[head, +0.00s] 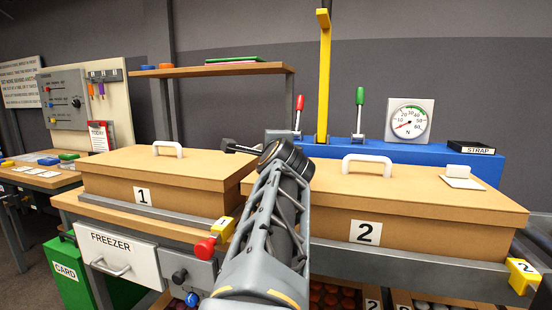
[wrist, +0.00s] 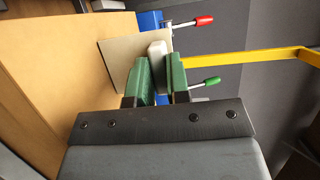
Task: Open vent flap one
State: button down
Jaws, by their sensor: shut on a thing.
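In the wrist view, my gripper (wrist: 158,65) has its green fingers closed on the small white knob (wrist: 156,49) of a pale square flap (wrist: 121,56). The flap is at the end of a tan lid (wrist: 55,55); I cannot tell whether it is raised. In the head view, my arm reaches to the right end of box 1 (head: 160,188). My gripper (head: 234,147) shows there only as a dark part, mostly behind my wrist, and that flap is hidden. A similar flap (head: 463,183) with a white knob lies flat on box 2 (head: 440,228).
A yellow post (head: 323,80), a red lever (head: 299,108) and a green lever (head: 360,105) stand behind the boxes. A dial gauge (head: 409,120) stands to their right. White handles (head: 168,149) (head: 367,163) rise from both lids. A freezer drawer (head: 118,258) is below box 1.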

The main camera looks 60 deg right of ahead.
dwell(0.4)
jog(key=c, duration=1.1)
grip_release()
jog(key=shift+r, duration=0.1)
